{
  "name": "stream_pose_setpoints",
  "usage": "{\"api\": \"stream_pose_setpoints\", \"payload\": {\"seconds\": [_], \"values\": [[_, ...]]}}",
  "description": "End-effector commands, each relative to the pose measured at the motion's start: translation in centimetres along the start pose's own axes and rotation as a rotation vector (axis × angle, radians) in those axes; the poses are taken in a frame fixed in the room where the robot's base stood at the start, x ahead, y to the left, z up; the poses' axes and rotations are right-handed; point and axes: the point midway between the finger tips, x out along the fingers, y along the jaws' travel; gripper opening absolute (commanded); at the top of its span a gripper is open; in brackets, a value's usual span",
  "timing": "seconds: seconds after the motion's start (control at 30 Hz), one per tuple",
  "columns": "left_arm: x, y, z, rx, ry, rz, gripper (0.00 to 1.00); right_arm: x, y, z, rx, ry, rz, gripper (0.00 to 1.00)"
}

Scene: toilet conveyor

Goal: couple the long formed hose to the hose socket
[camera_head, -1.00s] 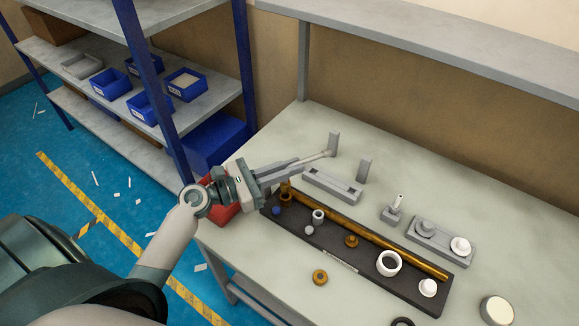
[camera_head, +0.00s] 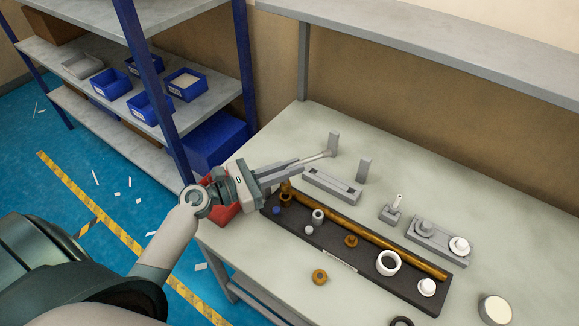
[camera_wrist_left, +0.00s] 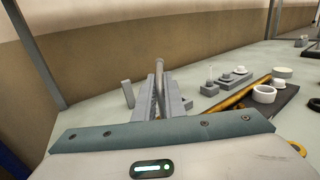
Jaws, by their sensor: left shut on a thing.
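My left gripper (camera_head: 297,167) reaches in from the left over the bench and is shut on a thin pale grey tube, which looks like the long formed hose (camera_head: 322,155). The hose's end sticks out past the fingertips toward a grey upright post (camera_head: 333,142); I cannot tell whether it touches it. My right gripper is not in view.
A dark tray (camera_head: 340,262) holds a long brass pipe (camera_head: 380,240) and several small fittings. A second post (camera_head: 364,170), a slotted grey block (camera_head: 331,186) and a grey fixture (camera_head: 440,241) stand behind it. A red object (camera_head: 222,212) lies under the wrist.

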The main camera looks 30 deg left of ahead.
Motion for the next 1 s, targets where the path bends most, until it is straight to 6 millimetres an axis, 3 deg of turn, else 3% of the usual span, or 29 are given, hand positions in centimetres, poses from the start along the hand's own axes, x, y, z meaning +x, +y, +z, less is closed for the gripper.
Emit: {"api": "stream_pose_setpoints", "payload": {"seconds": [1.0], "values": [[0.0, 0.0, -1.3, -0.001, 0.000, 0.000, 0.00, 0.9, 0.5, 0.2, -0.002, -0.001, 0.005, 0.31]]}}
